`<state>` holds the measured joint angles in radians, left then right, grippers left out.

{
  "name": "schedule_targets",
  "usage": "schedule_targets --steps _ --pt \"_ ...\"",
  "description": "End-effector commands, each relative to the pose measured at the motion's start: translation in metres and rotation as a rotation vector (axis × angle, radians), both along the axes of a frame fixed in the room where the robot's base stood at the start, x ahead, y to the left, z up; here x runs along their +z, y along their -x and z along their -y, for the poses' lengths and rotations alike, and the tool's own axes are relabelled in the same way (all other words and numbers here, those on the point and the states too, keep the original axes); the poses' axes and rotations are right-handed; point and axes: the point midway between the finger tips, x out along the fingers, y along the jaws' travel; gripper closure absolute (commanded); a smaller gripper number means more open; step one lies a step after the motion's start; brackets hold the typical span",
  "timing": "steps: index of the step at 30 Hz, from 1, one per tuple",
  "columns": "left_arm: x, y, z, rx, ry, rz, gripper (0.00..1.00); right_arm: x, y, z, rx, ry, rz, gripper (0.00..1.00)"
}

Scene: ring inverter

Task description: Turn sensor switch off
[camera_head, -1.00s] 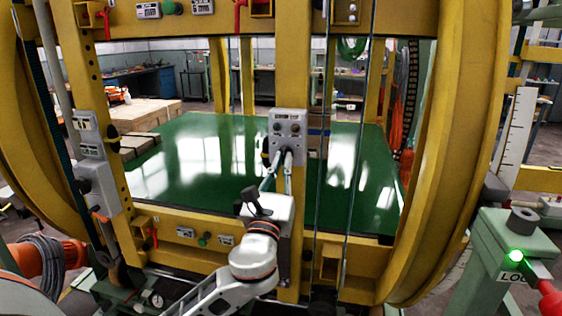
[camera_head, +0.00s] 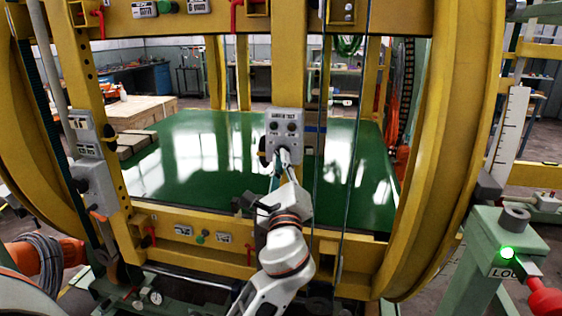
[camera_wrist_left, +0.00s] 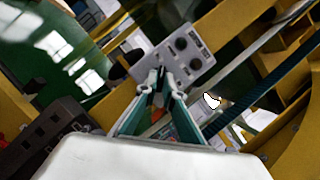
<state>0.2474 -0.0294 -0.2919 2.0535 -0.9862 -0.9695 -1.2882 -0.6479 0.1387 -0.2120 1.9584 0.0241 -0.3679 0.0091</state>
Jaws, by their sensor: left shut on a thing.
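A grey control box (camera_head: 283,128) with dark round knobs or buttons is fixed to the yellow upright in the middle of the head view. It also shows tilted in the left wrist view (camera_wrist_left: 187,50). My left gripper (camera_head: 284,157) reaches up to the lower edge of this box. Its fingertips (camera_wrist_left: 164,82) are close together on a small dark part at the box's lower side, which I take to be the sensor switch. The fingers mostly hide that part, so its position cannot be read. My right gripper is not in view.
The yellow ring frame (camera_head: 455,160) surrounds the work area, with thin vertical rods just right of the box. Another grey box (camera_head: 96,186) is on the left post. A green post with a lit green lamp (camera_head: 507,253) and a red handle stands at right.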

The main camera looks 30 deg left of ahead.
Motion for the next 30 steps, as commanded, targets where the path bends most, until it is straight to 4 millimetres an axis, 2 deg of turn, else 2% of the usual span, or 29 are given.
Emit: schedule_targets --steps 15,16,17,30 --pt "-0.0011 -0.0002 0.0003 -0.001 0.02 0.003 1.0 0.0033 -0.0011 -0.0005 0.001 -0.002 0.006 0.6" --pt "-0.0011 -0.0002 0.0003 -0.001 0.02 0.003 0.85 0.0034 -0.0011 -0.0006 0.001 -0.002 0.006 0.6" --pt "-0.0011 -0.0002 0.0003 -0.001 0.02 0.003 0.77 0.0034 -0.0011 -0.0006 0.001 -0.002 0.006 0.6" --pt "-0.0019 0.0042 0.0028 0.0 0.017 0.003 0.76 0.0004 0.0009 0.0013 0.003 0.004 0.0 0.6"
